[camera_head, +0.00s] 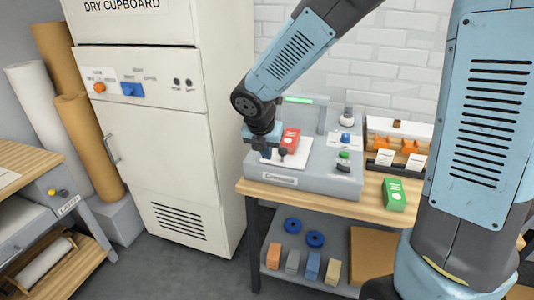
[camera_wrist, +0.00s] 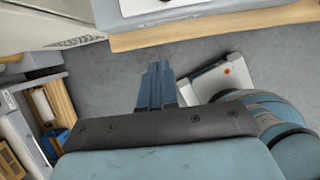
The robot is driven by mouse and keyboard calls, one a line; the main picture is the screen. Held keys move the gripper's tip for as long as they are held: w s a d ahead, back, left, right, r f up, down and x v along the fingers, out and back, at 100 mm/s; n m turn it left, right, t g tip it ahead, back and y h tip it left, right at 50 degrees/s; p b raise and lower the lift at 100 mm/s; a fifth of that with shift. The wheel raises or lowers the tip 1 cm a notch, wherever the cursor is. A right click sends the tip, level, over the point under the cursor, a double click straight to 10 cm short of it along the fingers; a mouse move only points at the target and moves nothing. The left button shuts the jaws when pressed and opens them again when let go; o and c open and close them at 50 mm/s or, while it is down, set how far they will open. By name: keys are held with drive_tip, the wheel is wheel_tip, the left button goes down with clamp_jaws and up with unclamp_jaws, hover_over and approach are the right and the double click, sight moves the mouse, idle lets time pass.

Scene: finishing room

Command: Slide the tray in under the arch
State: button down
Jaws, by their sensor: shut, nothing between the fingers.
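The white tray (camera_head: 299,158) lies on the grey bench machine, with a red box (camera_head: 290,140) on it and a dark round knob (camera_head: 282,152) at its front. The grey arch (camera_head: 321,116), with a lit green strip, stands behind the tray; the tray appears in front of it. My gripper (camera_head: 263,154) points down at the tray's left side, left of the knob. Whether it touches the tray cannot be told. In the wrist view my gripper (camera_wrist: 156,70) has its fingers together with nothing between them.
The machine (camera_head: 309,187) stands on a wooden bench (camera_head: 257,188). A green box (camera_head: 394,194) and a bin of orange parts (camera_head: 398,145) are to the right. The dry cupboard (camera_head: 150,140) stands close on the left. Blue rings and small blocks lie on the lower shelf.

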sight(286, 132)
drive_tip(key=shift+w+d+f, duration=0.4)
drive_tip(key=shift+w+f, duration=0.7)
drive_tip(key=shift+f, duration=0.25)
drive_tip(key=shift+w+d+f, duration=0.45)
drive_tip(key=shift+w+f, duration=0.7)
drive_tip(key=shift+f, duration=0.15)
drive_tip(key=shift+w+d+f, duration=0.4)
drive_tip(key=shift+w+f, duration=0.7)
drive_tip(key=shift+f, duration=0.25)
drive_tip(key=shift+w, duration=0.1)
drive_tip(key=w+d, duration=0.2)
drive_tip(key=w, duration=0.3)
drive_tip(key=w+d, duration=0.2)
drive_tip(key=w, duration=0.3)
drive_tip(key=w+d, duration=0.1)
drive_tip(key=w, duration=0.4)
drive_tip(key=shift+w+d, duration=0.15)
drive_tip(key=shift+d, duration=0.25)
